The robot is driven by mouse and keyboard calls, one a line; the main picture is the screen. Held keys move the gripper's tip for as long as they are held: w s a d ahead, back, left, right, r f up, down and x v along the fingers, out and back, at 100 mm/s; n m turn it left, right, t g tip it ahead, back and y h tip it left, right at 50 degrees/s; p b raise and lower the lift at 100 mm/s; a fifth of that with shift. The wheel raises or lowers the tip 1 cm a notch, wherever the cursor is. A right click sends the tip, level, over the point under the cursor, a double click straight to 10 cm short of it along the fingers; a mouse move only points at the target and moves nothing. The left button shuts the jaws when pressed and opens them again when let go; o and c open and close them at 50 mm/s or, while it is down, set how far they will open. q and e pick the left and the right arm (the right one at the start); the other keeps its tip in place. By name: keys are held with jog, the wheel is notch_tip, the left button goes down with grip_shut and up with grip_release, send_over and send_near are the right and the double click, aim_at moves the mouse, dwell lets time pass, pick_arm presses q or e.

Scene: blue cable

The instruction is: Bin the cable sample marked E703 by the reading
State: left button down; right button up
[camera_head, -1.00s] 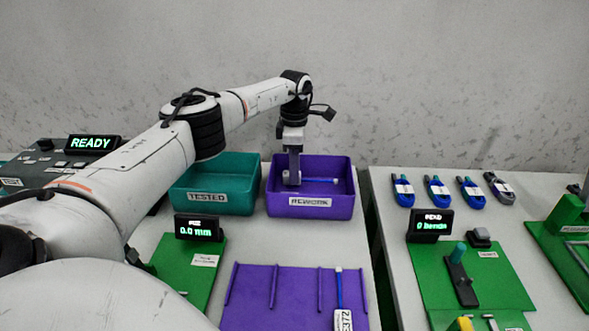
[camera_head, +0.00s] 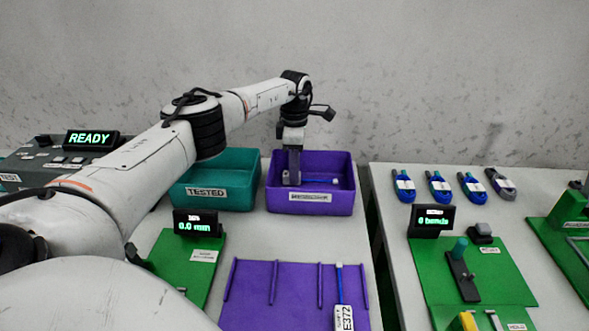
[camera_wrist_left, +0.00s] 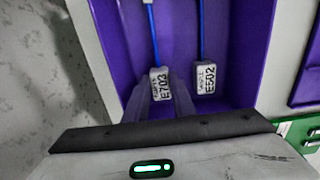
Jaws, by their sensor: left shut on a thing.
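My left gripper (camera_head: 295,180) reaches down into the purple REWORK bin (camera_head: 336,204). In the left wrist view its fingers (camera_wrist_left: 160,98) are shut on the white tag of the E703 cable sample (camera_wrist_left: 160,83), and its blue cable runs up the picture from the tag. A second blue cable sample, tagged E502 (camera_wrist_left: 204,78), lies beside it in the same bin. The teal TESTED bin (camera_head: 222,205) stands left of the purple bin. A display (camera_head: 198,223) reads 0.0 mm. My right gripper is not in view.
A purple rack (camera_head: 292,308) with ridges holds a sample tagged E372 (camera_head: 343,318). A READY panel (camera_head: 91,140) stands at the left. On the right table are a 0 bends display (camera_head: 432,218), green fixtures and several blue cable bundles (camera_head: 438,187) at the back.

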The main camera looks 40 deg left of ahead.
pick_arm(q)
jog(key=shift+f, duration=0.15)
jog(key=c, duration=1.4)
grip_release()
